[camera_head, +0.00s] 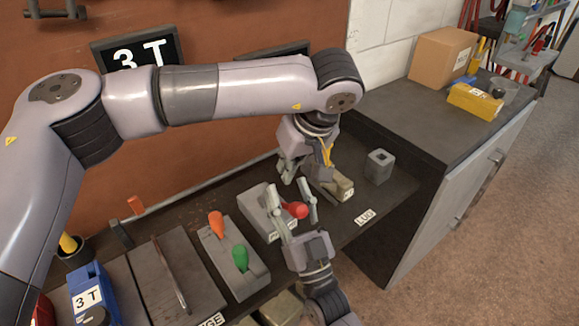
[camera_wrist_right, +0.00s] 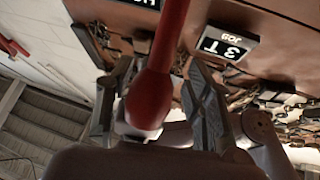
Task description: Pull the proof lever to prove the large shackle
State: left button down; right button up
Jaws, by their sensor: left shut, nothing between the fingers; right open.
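The red-knobbed lever (camera_head: 294,210) rises from a grey box (camera_head: 257,212) on the bench; the box's label is partly hidden by my right gripper. My right gripper (camera_head: 292,200) is open, with its fingers on either side of the red knob. In the right wrist view the red knob (camera_wrist_right: 150,101) lies between the two spread fingers, and I cannot tell whether they touch it. My left gripper (camera_head: 288,178) is shut and empty, pointing down behind the red lever. I cannot clearly make out the large shackle.
A box with an orange lever (camera_head: 216,224) and a green lever (camera_head: 240,257) stands left of the red lever. A square grey post (camera_head: 379,167) and a "LUG" label (camera_head: 365,216) are to the right. A blue "3 T" block (camera_head: 90,292) is at lower left.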

jog(key=s+d+f+m+g+h, duration=0.1)
jog(key=s+d+f+g+h, duration=0.2)
jog(key=s+f, duration=1.2)
jog(key=s+d+f+n+g+h, duration=0.15)
jog(key=f+g, duration=0.25)
jog(key=f, duration=1)
jog(key=d+f+n+g, duration=0.1)
jog(key=d+f+g, duration=0.25)
jog(key=f, duration=1.15)
jog(key=s+d+f+g+h, duration=0.1)
jog(key=s+d+f+g, duration=0.3)
jog(key=s+f, duration=0.3)
jog(key=s+d+f+m+g+h, duration=0.1)
jog(key=s+d+f+g+h, duration=0.1)
jog(key=s+d+f, duration=0.4)
jog(key=s+d+f+m+g+h, duration=0.1)
jog(key=s+d+f+g+h, duration=0.1)
jog(key=s+d+f+g, duration=0.3)
jog(key=s+f+b, duration=0.1)
jog(key=s+f, duration=0.2)
jog(key=s, duration=0.4)
jog(key=shift+s+f+g, duration=0.15)
jog(key=shift+g, duration=0.2)
